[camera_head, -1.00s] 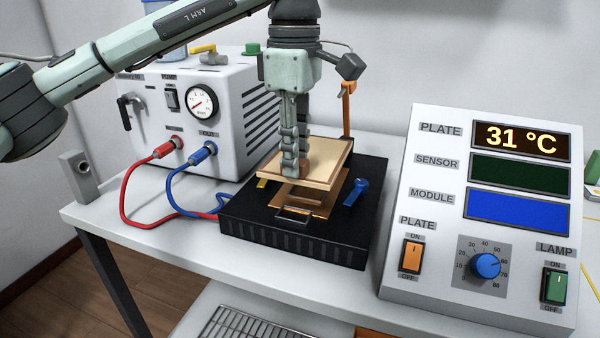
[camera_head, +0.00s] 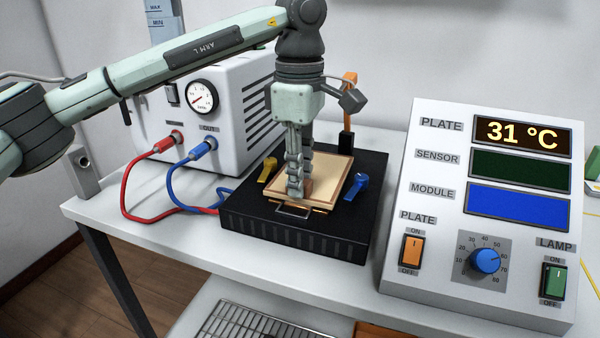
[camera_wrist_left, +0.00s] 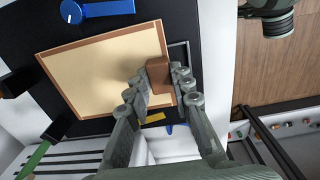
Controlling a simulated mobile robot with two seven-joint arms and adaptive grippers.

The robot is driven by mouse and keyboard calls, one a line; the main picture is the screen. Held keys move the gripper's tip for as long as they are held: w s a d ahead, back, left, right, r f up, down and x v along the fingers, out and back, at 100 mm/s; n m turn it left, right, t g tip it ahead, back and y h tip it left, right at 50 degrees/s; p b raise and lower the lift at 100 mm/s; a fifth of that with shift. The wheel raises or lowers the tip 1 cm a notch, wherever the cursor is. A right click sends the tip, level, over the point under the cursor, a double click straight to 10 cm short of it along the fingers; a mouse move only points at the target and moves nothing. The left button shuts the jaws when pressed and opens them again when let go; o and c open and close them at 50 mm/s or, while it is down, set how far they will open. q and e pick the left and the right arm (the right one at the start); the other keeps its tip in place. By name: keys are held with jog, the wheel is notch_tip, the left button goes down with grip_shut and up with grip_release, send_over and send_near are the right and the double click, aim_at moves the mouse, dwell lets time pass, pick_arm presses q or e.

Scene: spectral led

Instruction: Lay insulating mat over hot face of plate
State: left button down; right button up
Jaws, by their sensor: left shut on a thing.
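The insulating mat (camera_head: 328,172), a tan sheet with a brown border, lies flat over the middle of the black plate unit (camera_head: 240,212). A thin copper strip of the hot plate (camera_head: 322,206) shows under its front edge; the rest of the face is hidden. I cannot tell whether the mat touches the plate. My left gripper (camera_head: 298,192) points down, shut on the mat's brown tab at its front edge. The left wrist view shows the fingers (camera_wrist_left: 160,88) on either side of the tab (camera_wrist_left: 157,74), with the mat (camera_wrist_left: 105,72) beyond.
A yellow lever (camera_head: 267,169) and a blue lever (camera_head: 356,187) flank the mat. A wire handle (camera_head: 293,211) is at the front. The white pump box (camera_head: 235,120) with red and blue hoses stands left. The control panel (camera_head: 425,255), reading 31 °C, stands right.

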pick_arm(q)
jog(key=c, duration=1.4)
grip_release()
jog(key=shift+o, duration=0.4)
jog(key=shift+r+p, duration=0.3)
jog(key=shift+r, duration=0.45)
notch_tip(320, 180, up, 11)
pick_arm(e)
jog(key=shift+s+d+f, duration=0.1)
jog(key=shift+s+f, duration=0.1)
jog(key=shift+s, duration=0.15)
pick_arm(q)
jog(key=shift+s, duration=0.1)
